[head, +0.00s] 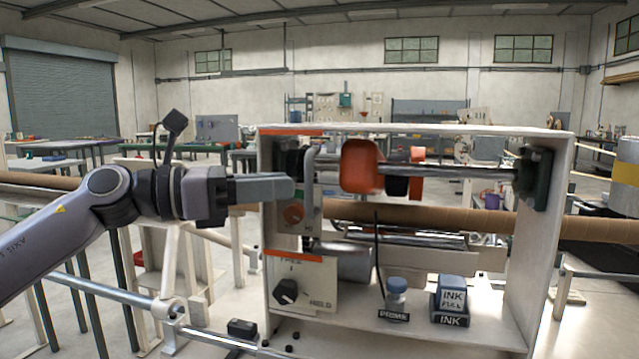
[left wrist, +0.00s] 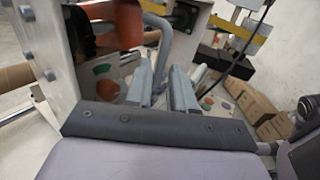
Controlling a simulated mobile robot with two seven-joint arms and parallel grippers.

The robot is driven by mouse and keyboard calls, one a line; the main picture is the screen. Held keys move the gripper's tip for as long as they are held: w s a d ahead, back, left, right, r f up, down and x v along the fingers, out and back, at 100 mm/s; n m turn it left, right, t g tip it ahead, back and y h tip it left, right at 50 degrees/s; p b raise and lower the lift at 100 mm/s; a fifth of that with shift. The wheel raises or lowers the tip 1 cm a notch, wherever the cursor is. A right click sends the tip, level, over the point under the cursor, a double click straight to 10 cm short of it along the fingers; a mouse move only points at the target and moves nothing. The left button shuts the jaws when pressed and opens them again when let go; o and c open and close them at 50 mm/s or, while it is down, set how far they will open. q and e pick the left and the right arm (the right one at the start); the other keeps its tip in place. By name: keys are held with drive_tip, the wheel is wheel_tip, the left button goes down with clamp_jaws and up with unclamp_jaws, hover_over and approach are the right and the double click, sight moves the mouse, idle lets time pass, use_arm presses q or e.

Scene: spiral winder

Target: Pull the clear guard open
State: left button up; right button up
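My left gripper (head: 291,187) reaches in from the left to the left post of the white machine frame (head: 420,131). In the left wrist view its two grey fingers stand apart, and a curved grey bar (left wrist: 170,40) runs down to the gap between them. I cannot tell whether they touch it. In the head view a grey upright piece (head: 311,165) stands just beyond the fingertips. The clear guard itself is hard to make out; I see no certain edge of it. My right gripper is not in view.
An orange roller part (head: 361,167) sits on the upper shaft. A brown tube (head: 470,218) runs across behind. A black knob (head: 287,291) is on the lower left panel. An ink box (head: 451,293) and a small bottle (head: 397,291) stand on the machine's base.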

use_arm(q)
drive_tip(key=p+x, duration=0.1)
drive_tip(key=x, duration=0.6)
drive_tip(key=shift+s, duration=0.1)
clamp_jaws()
